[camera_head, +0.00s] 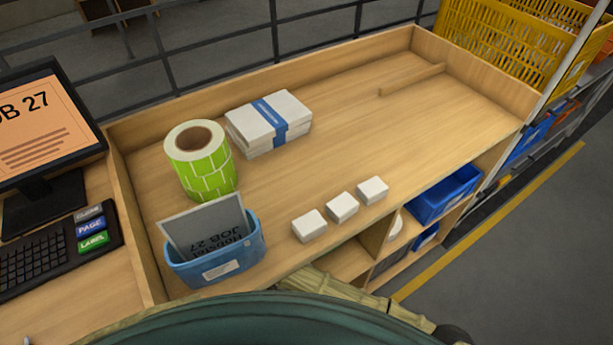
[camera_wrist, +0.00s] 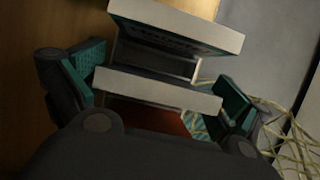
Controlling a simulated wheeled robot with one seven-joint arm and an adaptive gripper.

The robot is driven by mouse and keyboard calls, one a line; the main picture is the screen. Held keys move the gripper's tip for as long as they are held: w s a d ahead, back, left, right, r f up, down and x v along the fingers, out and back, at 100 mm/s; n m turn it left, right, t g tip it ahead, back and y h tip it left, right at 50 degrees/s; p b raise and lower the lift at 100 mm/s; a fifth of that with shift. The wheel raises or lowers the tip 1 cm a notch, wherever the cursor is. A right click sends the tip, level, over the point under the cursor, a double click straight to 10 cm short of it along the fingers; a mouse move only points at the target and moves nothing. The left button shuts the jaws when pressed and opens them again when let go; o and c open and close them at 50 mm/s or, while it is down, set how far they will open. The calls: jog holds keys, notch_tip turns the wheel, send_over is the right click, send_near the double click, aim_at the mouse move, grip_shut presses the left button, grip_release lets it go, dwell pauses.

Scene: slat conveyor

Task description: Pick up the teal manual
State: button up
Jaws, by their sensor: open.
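In the wrist view a booklet with a dark teal face (camera_wrist: 165,38) and a pale page edge stands at the top, beyond my fingers; it looks like the teal manual. A second pale-edged slab (camera_wrist: 160,88) lies nearer, with a reddish surface (camera_wrist: 150,115) below it. My gripper (camera_wrist: 160,80) is open, its teal-padded fingers to the left and right of this nearer slab. I cannot tell whether either finger touches it. The lower parts of both are in shadow or hidden by my gripper. No teal manual and no gripper can be made out in the head view.
The wooden bench (camera_head: 350,110) holds a green label roll (camera_head: 205,175), a banded paper stack (camera_head: 268,122), several small white boxes (camera_head: 342,207) and a blue bin (camera_head: 220,262) with a grey sheet. Its right part is mostly clear. A yellow crate (camera_head: 510,45) stands beyond.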

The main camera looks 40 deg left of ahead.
jog(key=shift+w+d+f+p, duration=0.2)
jog(key=shift+w+d+p, duration=0.15)
jog(key=shift+w, duration=0.45)
jog(key=shift+w+d+f+p, duration=0.15)
jog(key=shift+w+d+p, duration=0.2)
jog(key=shift+w, duration=0.4)
jog(key=shift+w+d+f+p, duration=0.25)
jog(key=shift+w+p, duration=0.15)
jog(key=shift+w, duration=0.4)
jog(key=c, duration=0.8)
